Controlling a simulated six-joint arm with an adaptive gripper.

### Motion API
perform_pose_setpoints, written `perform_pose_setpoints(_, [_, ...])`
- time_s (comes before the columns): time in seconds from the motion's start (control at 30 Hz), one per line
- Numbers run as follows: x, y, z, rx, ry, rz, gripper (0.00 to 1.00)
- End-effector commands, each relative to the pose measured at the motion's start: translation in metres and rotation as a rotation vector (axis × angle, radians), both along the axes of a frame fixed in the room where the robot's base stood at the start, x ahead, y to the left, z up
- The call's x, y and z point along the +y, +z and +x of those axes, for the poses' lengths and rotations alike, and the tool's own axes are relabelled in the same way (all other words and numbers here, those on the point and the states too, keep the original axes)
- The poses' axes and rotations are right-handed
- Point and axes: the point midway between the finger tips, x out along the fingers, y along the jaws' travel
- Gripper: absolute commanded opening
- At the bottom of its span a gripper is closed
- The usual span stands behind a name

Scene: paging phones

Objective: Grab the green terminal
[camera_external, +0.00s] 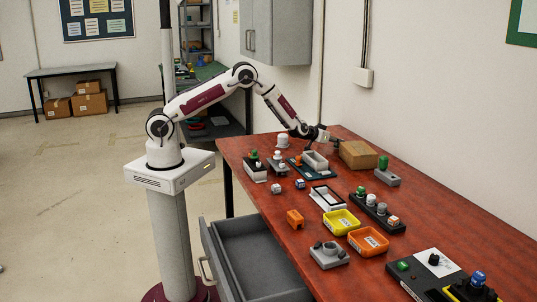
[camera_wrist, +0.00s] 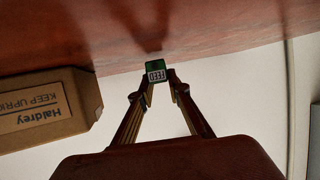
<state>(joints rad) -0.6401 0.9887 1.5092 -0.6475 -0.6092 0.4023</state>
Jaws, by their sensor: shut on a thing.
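The green terminal (camera_wrist: 155,65), a small green block with a pale marked face, sits between the fingertips of my gripper (camera_wrist: 158,78) in the wrist view. The fingers are shut on it. In the external view my gripper (camera_external: 335,141) is at the far end of the red-brown table, just left of the cardboard box. The terminal cannot be made out there. How high it is above the table is hard to tell.
The cardboard box (camera_external: 358,154) stands close beside my gripper; it also shows in the wrist view (camera_wrist: 45,108). A grey block with a green knob (camera_external: 383,163), yellow tray (camera_external: 341,222), orange tray (camera_external: 368,241) and several small devices stand on the table (camera_external: 455,225). A drawer (camera_external: 255,262) hangs open.

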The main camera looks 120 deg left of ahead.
Motion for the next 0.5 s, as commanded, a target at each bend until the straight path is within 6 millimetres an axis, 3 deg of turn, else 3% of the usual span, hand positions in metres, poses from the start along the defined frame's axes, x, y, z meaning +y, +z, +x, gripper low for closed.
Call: perform_pose_setpoints(0.5, [0.000,0.064,0.000,-0.002,0.000,0.001,0.01])
